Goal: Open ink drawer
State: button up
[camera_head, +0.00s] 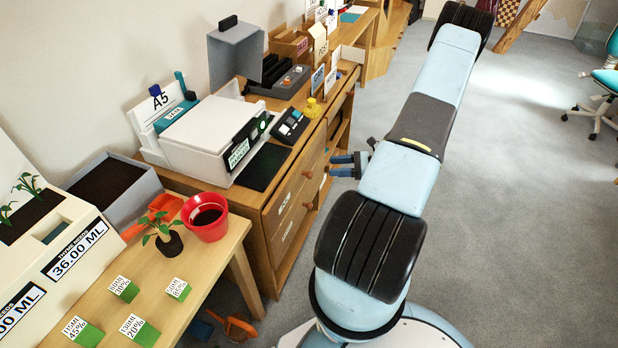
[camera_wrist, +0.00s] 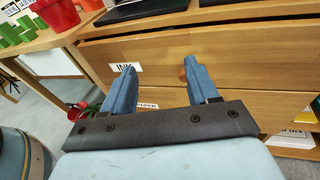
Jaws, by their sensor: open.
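The ink drawer (camera_wrist: 155,50) is the upper wooden drawer front, with a white INK label (camera_wrist: 124,67). It looks shut, flush with the cabinet, and also shows in the head view (camera_head: 292,196). Its small round wooden knob (camera_wrist: 182,75) shows just inside my right fingertip; the knob also shows in the head view (camera_head: 307,175). My gripper (camera_wrist: 158,66) is open and empty, with its two blue fingers pointing at the drawer front. In the head view my gripper (camera_head: 333,165) is just right of the cabinet front, apart from the knob.
Below is a drawer labelled PAPER (camera_wrist: 147,105). A printer (camera_head: 215,135) and a black card terminal (camera_head: 291,126) stand on the cabinet. A red pot (camera_head: 205,216) stands on the nearer table.

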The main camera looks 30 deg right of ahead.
aim_at(311, 176)
notch_tip(311, 176, down, 9)
jog(key=s+d+m+t+h, duration=0.2)
jog(key=s+m+t, duration=0.1)
jog(key=m+t, duration=0.25)
jog(key=shift+g, duration=0.35)
jog(key=x, duration=1.4)
jog(key=shift+w+d+f, duration=0.15)
jog(key=shift+w+d, duration=0.05)
jog(key=shift+d, duration=0.15)
jog(key=shift+c, duration=0.2)
grip_shut()
